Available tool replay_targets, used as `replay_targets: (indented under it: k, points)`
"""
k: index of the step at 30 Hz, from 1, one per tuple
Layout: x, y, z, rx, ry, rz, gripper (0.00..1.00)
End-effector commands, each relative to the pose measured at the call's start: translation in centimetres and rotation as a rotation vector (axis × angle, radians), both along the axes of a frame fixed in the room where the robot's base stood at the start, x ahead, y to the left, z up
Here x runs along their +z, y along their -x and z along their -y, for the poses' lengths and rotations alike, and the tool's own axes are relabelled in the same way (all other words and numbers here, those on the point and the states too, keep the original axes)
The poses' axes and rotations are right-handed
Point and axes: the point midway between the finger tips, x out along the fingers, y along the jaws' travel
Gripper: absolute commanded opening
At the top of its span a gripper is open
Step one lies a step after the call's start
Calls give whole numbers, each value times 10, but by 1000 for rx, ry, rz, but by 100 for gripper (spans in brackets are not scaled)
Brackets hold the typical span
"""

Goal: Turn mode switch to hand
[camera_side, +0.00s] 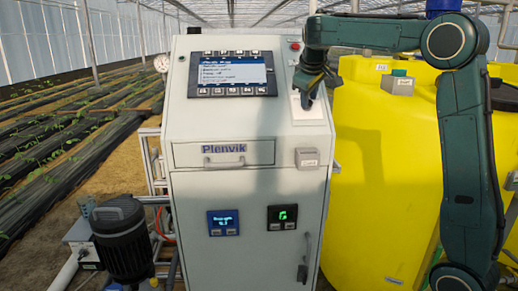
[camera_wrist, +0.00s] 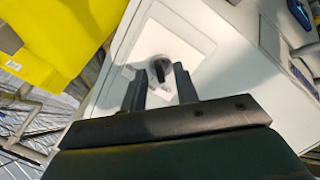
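The mode switch (camera_wrist: 160,70) shows in the wrist view as a dark knob with a pale surround, on a white plate (camera_wrist: 170,40) on the cabinet's sloped top. In the side view the white plate (camera_side: 307,112) lies under my gripper (camera_side: 306,103), which hides the knob. In the wrist view my gripper (camera_wrist: 158,85) has its two dark fingers apart, one on each side of the knob. Whether the fingers touch it cannot be told. Any position labels on the plate are too small to read.
The grey cabinet (camera_side: 245,200) carries a display panel (camera_side: 232,74) left of my gripper, a drawer marked Plenvik (camera_side: 224,153) and small meters below. A small grey box (camera_side: 307,158) sticks out below the plate. A yellow tank (camera_side: 385,170) stands right, a dark motor (camera_side: 122,240) left.

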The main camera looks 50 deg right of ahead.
Motion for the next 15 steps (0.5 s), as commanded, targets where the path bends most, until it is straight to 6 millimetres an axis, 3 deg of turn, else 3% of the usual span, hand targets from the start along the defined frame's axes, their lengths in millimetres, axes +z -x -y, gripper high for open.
replay_targets:
  k: [14, 15]
  points:
    - [-10, -3, 5, 1, -1, 1, 30]
    - [-9, -3, 5, 1, -1, 1, 26]
